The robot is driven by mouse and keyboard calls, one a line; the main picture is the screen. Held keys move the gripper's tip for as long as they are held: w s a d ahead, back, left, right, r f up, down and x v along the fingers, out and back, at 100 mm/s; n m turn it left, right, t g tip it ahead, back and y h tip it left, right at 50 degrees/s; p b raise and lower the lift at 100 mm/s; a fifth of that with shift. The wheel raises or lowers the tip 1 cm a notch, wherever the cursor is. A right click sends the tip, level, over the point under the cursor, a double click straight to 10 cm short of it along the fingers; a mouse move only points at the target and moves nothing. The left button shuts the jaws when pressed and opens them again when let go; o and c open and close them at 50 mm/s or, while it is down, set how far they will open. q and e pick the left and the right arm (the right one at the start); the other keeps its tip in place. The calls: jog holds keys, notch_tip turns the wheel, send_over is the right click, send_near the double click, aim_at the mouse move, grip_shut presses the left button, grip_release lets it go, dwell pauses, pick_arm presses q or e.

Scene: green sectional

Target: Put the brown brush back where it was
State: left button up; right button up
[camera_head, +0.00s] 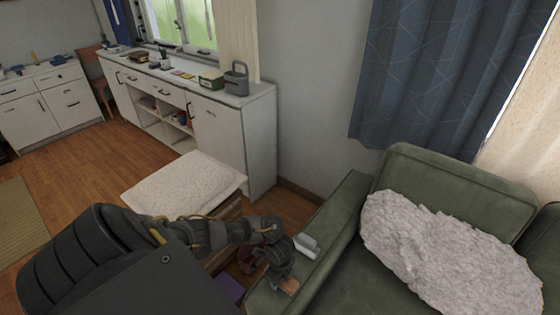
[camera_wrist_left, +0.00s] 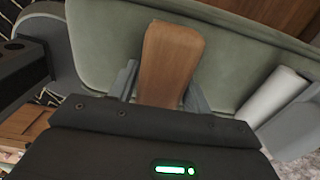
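The brown brush (camera_wrist_left: 168,62) shows in the left wrist view as a flat wooden piece between the two fingers of my left gripper (camera_wrist_left: 160,92). The fingers lie close against both its sides. In the head view my left gripper (camera_head: 284,276) is low over the green sofa's armrest (camera_head: 335,215), and a small part of the brush (camera_head: 289,286) shows below it. I cannot tell whether the brush touches the armrest. My right gripper is not in view.
A white and grey roll-like object (camera_head: 306,246) lies on the armrest beside the gripper; it also shows in the left wrist view (camera_wrist_left: 273,95). A fluffy throw (camera_head: 440,250) covers part of the sofa. A white cushioned stool (camera_head: 180,183) stands left, before a white cabinet (camera_head: 262,130).

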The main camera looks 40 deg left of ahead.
pick_arm(q)
jog(key=shift+o, duration=1.3)
jog(key=shift+r, duration=0.2)
notch_tip(320, 180, up, 11)
jog(key=p, duration=0.3)
jog(key=shift+f, duration=0.15)
jog(key=shift+r+p, duration=0.45)
jog(key=shift+r, duration=0.25)
jog(key=shift+s+f, duration=0.1)
